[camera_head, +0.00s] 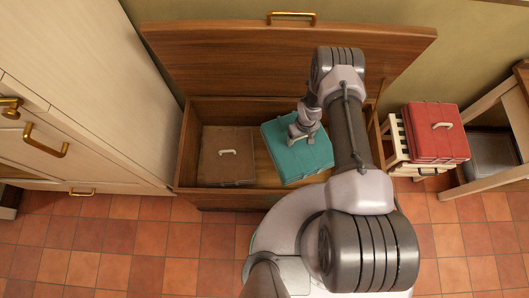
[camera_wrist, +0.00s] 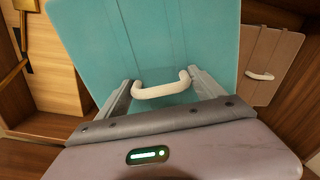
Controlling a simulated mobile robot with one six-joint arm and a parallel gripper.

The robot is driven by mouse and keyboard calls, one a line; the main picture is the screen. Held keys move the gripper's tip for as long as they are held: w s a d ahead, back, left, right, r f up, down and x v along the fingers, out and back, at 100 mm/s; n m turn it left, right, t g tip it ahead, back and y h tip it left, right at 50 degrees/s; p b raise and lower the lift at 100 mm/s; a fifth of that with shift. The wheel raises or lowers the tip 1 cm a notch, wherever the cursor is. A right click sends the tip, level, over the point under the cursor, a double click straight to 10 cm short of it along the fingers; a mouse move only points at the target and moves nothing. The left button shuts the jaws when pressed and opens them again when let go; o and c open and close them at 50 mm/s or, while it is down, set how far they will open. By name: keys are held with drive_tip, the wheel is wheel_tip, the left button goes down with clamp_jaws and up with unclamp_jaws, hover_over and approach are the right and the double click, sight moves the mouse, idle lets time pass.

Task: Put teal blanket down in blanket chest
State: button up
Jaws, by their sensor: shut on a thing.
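The teal blanket (camera_head: 311,158) is a flat folded bundle with a white handle (camera_wrist: 162,84) on top. My gripper (camera_head: 303,132) is shut on this handle, as the wrist view shows, with one finger at each end of it. The blanket is over the right part of the open wooden blanket chest (camera_head: 192,143), turned slightly against the chest's walls. I cannot tell whether it touches the chest floor. The chest lid (camera_head: 220,62) stands raised at the back. My arm hides the chest's right end.
A brown folded bundle (camera_head: 228,168) with a white handle lies in the chest's left part. A red bundle (camera_head: 423,134) sits on a slatted stand (camera_head: 393,140) to the right. A pale wardrobe (camera_head: 85,95) stands close on the left. Tiled floor (camera_head: 132,238) is clear in front.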

sight(298, 147)
wheel_tip(298, 147, down, 10)
drive_tip(key=b, duration=0.7)
drive_tip(key=shift+r+b, duration=0.2)
drive_tip(key=shift+b, duration=0.15)
wheel_tip(298, 147, down, 10)
drive_tip(key=b, duration=0.5)
